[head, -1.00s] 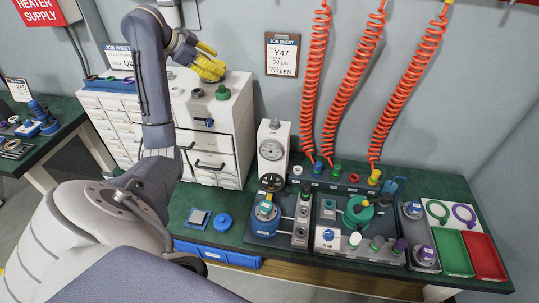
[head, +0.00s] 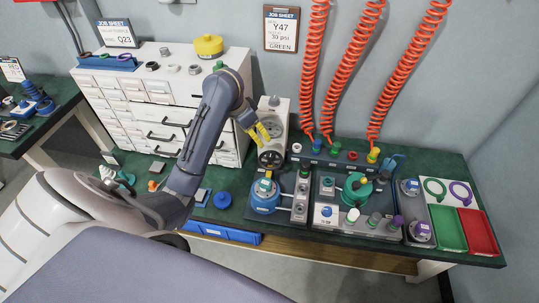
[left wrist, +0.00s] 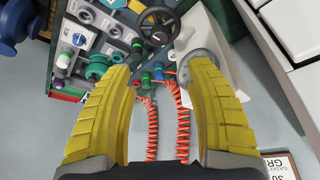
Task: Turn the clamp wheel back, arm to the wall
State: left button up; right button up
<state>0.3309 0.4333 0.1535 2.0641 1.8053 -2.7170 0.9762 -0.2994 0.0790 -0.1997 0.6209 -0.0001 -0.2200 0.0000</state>
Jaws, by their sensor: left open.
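A teal-green wheel-like part (head: 357,186) stands on the right-hand grey fixture, with a dark knobbed piece at its right. It also shows in the left wrist view (left wrist: 98,69). A black spoked handwheel (head: 270,157) sits low on the front of the white gauge box (head: 275,112); it is large in the left wrist view (left wrist: 158,25). I cannot tell for certain which one is the clamp wheel. My left gripper (head: 262,131), with yellow fingers, is open and empty in front of the gauge box, above the handwheel, and hides the dial. My right gripper is not in view.
A blue round vessel (head: 265,195) stands left of the fixture. Red coiled hoses (head: 328,80) hang behind the coupling row. Green (head: 448,229) and red (head: 478,232) trays lie right. A white drawer cabinet (head: 160,95) with a yellow part (head: 209,46) on top stands left.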

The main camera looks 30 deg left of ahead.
aim_at(270, 154)
pick_arm(q)
jog(key=shift+x, duration=8.3)
jog(key=shift+s, duration=0.1)
grip_shut()
